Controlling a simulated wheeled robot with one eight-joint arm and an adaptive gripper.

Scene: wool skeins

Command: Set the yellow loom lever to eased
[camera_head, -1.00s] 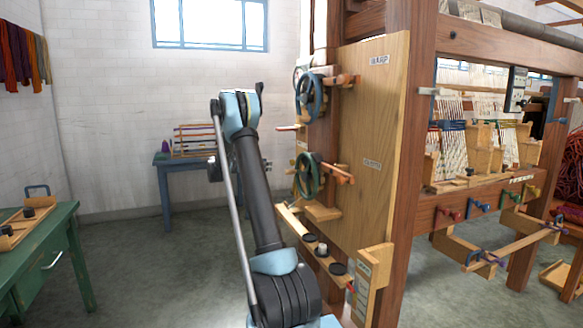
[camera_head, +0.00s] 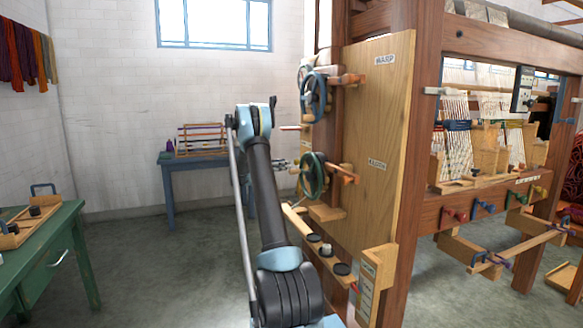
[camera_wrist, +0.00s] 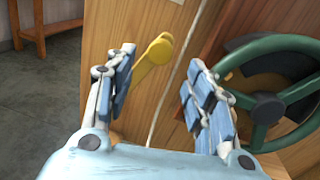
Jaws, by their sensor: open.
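The yellow lever (camera_wrist: 153,58) shows in the wrist view on a wooden panel, its round knob up and to the right. Its lower end runs down-left toward the left finger, which partly hides it. My gripper (camera_wrist: 160,78) is open, with the lever between its fingers in the picture, nearer the left one. No contact is clear. In the head view my gripper (camera_head: 284,163) is beside the loom's side, left of the green handwheel. I cannot make out the yellow lever there.
The green handwheel (camera_wrist: 285,95) is close to my right finger; it also shows in the head view (camera_head: 312,177). A blue handwheel (camera_head: 316,97) is above it. A shelf with dark round pieces (camera_head: 326,249) juts out below. Open floor lies left, before a green bench (camera_head: 55,240).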

